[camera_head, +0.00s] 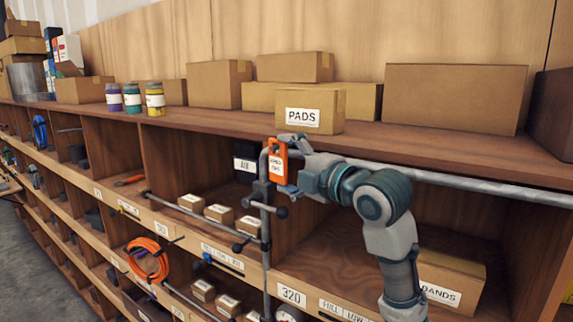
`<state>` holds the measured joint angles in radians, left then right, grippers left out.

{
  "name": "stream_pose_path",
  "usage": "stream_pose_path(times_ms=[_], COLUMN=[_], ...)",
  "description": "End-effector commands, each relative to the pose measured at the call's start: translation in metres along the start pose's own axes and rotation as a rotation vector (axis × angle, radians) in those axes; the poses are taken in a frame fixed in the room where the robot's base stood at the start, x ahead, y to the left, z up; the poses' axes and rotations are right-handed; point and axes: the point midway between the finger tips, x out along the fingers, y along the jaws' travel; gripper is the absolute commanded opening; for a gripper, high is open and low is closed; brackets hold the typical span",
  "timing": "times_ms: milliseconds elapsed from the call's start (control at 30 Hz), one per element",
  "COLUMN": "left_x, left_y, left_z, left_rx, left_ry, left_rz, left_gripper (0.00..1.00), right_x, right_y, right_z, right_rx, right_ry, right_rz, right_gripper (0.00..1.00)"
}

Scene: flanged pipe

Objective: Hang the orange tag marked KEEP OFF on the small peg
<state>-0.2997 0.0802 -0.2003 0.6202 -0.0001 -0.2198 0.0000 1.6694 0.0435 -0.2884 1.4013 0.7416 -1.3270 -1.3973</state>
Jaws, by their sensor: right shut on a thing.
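The orange tag (277,162) with a small white label hangs upright near the top of the grey vertical pipe (266,235); its printing is too small to read. My right gripper (287,165) is at the tag's right edge and is shut on it. The tag overlaps the pipe's upper bend in the picture; I cannot tell whether they touch. A short dark stub with a round end (281,212) sticks out to the right of the pipe below the tag. I cannot tell whether this is the small peg. My left gripper is not in view.
A long grey rail (460,181) runs right under the shelf top (420,140). A PADS box (310,111) stands just above the gripper. Shelf compartments hold small boxes (219,213), an orange coil (148,260) and a larger box (450,280). Paint cans (155,99) stand on the left.

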Motion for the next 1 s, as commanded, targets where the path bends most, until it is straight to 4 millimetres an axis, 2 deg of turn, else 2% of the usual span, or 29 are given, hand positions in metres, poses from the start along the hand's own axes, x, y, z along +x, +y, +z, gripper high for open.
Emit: stream_pose_path(times_ms=[233, 267, 300, 667, 767, 1000], left_x=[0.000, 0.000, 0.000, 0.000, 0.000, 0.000], left_y=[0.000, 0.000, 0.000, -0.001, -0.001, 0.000], left_z=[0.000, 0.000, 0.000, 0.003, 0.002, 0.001], left_rx=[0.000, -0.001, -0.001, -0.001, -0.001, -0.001], left_ry=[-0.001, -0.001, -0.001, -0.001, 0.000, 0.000], left_rz=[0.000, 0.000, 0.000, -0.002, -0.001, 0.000], left_gripper=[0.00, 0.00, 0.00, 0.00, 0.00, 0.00], right_x=[0.001, 0.001, 0.001, -0.003, -0.015, -0.067], right_y=[0.000, 0.000, 0.000, 0.000, 0.001, -0.001], right_z=[0.000, 0.000, 0.000, 0.001, 0.002, 0.001], right_rx=[0.000, 0.000, 0.000, 0.000, 0.000, -0.002], right_ry=[0.000, 0.000, 0.000, -0.001, -0.002, -0.004], right_rz=[0.000, 0.000, 0.000, 0.001, 0.003, 0.002], right_gripper=[0.65, 0.98, 1.00, 1.00, 1.00, 1.00])
